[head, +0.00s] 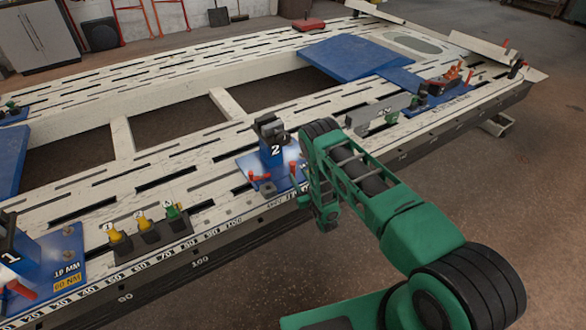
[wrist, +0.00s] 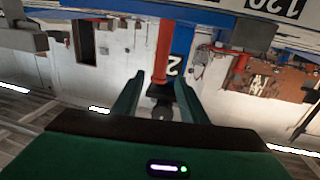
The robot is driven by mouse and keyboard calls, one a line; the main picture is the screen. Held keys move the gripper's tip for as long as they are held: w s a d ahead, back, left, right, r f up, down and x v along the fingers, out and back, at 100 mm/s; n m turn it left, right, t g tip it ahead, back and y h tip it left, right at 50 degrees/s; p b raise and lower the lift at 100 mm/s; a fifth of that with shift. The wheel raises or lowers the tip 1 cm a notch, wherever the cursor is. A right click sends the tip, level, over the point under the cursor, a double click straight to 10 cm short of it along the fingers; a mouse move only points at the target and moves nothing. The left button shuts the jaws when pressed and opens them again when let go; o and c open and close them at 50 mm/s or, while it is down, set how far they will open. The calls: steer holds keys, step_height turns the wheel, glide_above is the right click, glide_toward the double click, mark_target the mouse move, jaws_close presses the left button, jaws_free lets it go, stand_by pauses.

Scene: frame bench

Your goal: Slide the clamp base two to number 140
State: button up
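Clamp base two (head: 250,166) is a blue plate and block marked "2", with red levers, on the frame bench's near rail in the head view. Its blue body also shows upside down in the wrist view (wrist: 181,40). My gripper (head: 326,212) hangs at the right side of the base, its fingertips unclear from the head. In the wrist view my gripper (wrist: 157,82) is open, a finger on each side of a red lever (wrist: 163,52), with gaps visible. The number scale (head: 165,258) runs along the rail's front edge; 140 is not readable, and a 120 label (wrist: 272,6) shows inverted.
Clamp base one (head: 70,258) stands at the left, with a block of small numbered knobs (head: 150,236) between the two bases. A grey plate fixture (head: 378,112) and another blue clamp (head: 440,95) stand farther right on the rail. Blue plates (head: 345,60) lie at the back.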

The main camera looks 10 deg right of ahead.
mark_target(294, 168)
steer(key=w, duration=0.5)
steer(key=w+a, duration=0.1)
steer(key=w, duration=0.1)
steer(key=shift+w, duration=0.25)
jaws_close()
steer(key=shift+a, duration=0.1)
